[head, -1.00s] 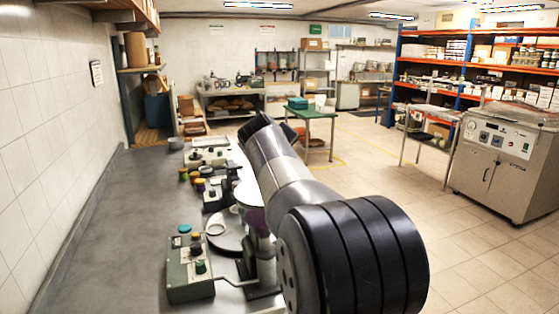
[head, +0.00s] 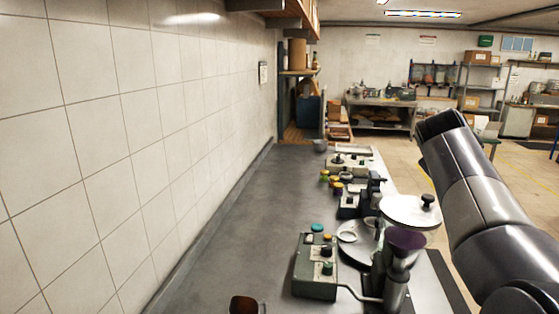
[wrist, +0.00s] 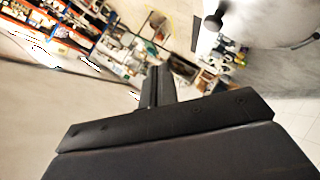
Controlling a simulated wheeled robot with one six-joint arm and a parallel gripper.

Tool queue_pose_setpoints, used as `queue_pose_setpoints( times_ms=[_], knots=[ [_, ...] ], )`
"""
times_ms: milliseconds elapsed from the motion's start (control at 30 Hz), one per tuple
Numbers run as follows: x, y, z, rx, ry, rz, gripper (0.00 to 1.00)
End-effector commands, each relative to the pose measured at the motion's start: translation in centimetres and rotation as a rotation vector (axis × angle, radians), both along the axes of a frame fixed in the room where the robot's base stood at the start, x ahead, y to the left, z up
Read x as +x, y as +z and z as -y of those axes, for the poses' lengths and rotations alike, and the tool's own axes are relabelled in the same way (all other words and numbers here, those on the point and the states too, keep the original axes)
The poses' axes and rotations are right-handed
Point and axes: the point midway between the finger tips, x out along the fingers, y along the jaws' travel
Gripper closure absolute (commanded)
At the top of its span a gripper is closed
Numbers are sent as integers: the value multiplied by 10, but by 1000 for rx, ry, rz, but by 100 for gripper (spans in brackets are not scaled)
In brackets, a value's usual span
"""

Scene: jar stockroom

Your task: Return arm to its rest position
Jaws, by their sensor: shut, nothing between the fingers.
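My gripper (wrist: 158,87) shows in the wrist view as two dark fingers side by side, closed together with nothing between them. It points out over the room, and the fingers touch nothing that I can see. In the head view my grey and black arm rises at the right side, raised above the bench's right edge. The fingers cannot be made out in the head view.
A grey bench (head: 240,215) runs along the tiled wall (head: 120,130). The bench's left side is mostly clear.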

Motion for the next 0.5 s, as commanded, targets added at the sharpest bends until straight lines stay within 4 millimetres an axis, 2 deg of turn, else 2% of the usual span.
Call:
queue_pose_setpoints(
  times_ms=[433,500],
  knots=[
    [62,-57,12,2,1,-5,100],
    [66,-76,14,1,-1,-3,100]
  ],
)
